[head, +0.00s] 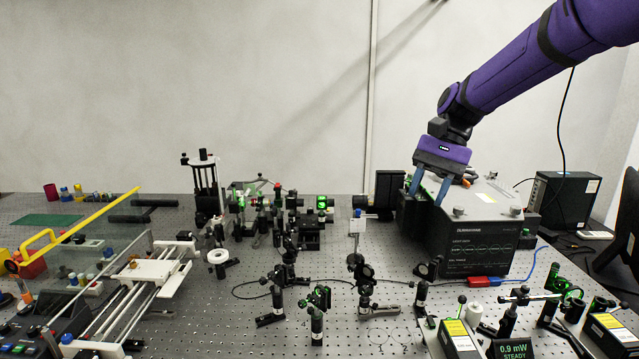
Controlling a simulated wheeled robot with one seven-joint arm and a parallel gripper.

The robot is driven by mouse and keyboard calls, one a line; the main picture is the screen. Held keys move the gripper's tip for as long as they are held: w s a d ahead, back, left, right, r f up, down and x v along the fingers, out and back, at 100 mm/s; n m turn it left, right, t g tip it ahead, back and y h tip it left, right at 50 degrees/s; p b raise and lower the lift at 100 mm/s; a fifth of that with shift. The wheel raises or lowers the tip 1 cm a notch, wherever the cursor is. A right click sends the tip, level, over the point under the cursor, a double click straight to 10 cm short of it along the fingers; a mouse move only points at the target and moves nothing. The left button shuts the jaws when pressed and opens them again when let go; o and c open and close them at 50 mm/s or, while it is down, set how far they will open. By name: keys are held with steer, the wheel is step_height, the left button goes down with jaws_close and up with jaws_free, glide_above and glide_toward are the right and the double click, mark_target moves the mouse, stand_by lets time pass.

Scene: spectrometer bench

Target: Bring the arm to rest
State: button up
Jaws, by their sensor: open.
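My gripper (429,189) hangs from my purple arm at the upper right of the head view. I cannot tell whether the fingertips touch the instrument.
Several small optics mounts stand across the perforated bench (180,215). A white-platform rail stage (160,272) and a yellow bar (85,226) are at the left. A black box (566,200) stands at the right. A power readout (512,349) is at the front.

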steer(key=s+d+n+t+h, duration=0.1)
steer(key=s+d+t, duration=0.2)
steer(key=s, duration=0.5)
steer(key=s+d+r+n+t+h, duration=0.1)
steer(key=s+d+n+t+h, duration=0.1)
steer(key=s, duration=0.7)
steer(key=s+d+r+n+t+h, duration=0.1)
steer(key=s+d+n+t+h, duration=0.1)
steer(key=s+d+t, duration=0.3)
steer(key=s, duration=0.4)
steer(key=shift+r, duration=0.25)
steer(key=shift+d, duration=0.1)
